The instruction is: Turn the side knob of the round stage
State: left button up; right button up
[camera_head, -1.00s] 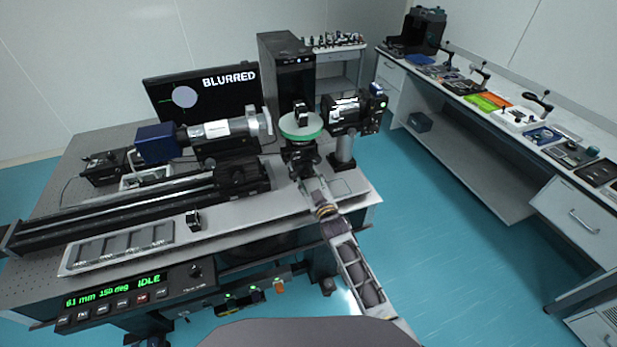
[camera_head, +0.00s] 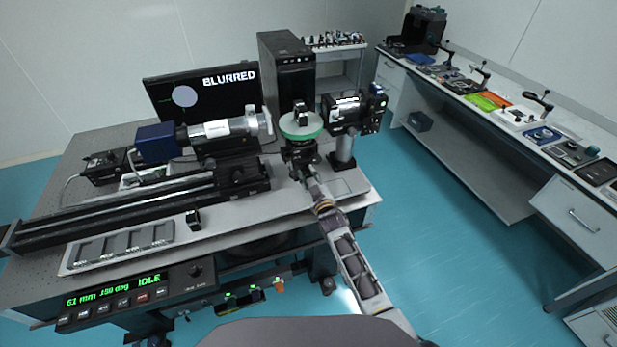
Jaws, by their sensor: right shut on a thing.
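The round stage (camera_head: 301,126) has a green-rimmed disc with a small black part standing on top. It sits on a dark mount on the optical table, right of the camera and lens assembly. My right gripper (camera_head: 302,168) reaches up to the front of the stage, just below the disc. It is shut on the side knob, which is mostly hidden by the gripper. My left gripper is not in view. The monitor (camera_head: 202,98) reads BLURRED over a pale disc. The front panel (camera_head: 115,290) shows 61 mm, an angle of about 150 deg, and IDLE.
A blue and silver camera with lens (camera_head: 205,132) stands on a black rail to the left. A black device on a post (camera_head: 352,115) stands close right of the stage. A slotted tray (camera_head: 122,247) lies at the table's front. A side bench (camera_head: 480,120) is at right.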

jog(key=shift+n, duration=0.7)
jog(key=shift+c, duration=0.4)
jog(key=o, duration=1)
jog(key=shift+o, duration=0.2)
jog(key=shift+v, duration=6)
